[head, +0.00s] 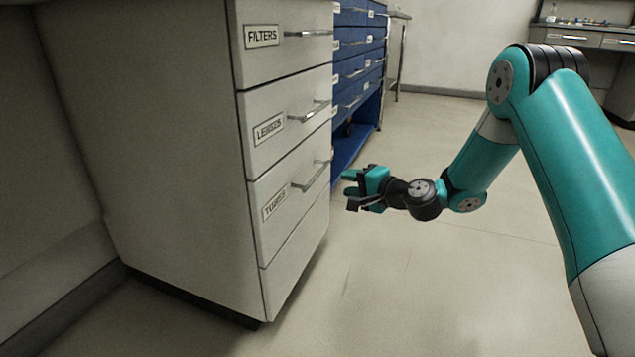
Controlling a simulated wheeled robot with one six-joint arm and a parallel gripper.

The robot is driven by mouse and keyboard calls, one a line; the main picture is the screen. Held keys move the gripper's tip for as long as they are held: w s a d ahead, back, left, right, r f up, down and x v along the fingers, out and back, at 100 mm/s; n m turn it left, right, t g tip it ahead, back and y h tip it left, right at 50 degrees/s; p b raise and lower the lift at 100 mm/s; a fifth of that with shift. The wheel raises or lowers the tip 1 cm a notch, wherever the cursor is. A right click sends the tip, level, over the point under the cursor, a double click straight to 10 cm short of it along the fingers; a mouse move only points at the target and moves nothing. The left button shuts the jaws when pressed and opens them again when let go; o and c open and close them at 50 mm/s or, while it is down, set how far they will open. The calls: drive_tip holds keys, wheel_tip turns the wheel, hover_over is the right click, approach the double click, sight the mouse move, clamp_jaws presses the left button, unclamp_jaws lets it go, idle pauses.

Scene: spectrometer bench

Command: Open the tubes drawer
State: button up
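The tubes drawer (293,213) is the third labelled drawer down in the white cabinet at left centre. Its front is flush with the drawers around it, so it is shut. Its label (275,204) reads as TUBES at a slant. Its bar handle (312,178) is silver and sits near the drawer's top edge. My gripper (347,190) is to the right of the handle, with a visible gap between them in the picture. Its fingers point left toward the cabinet and stand apart, with nothing seen between them.
Above it are the lenses drawer (287,125) and the filters drawer (283,52), both shut with bar handles. A blue drawer cabinet (358,60) stands behind. A bench (590,38) is at the far right. The floor (430,290) in front is clear.

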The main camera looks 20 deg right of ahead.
sight(317, 174)
drive_tip(key=shift+b+x, duration=1.95)
drive_tip(key=shift+x, duration=3.9)
drive_tip(key=shift+s, duration=0.1)
clamp_jaws()
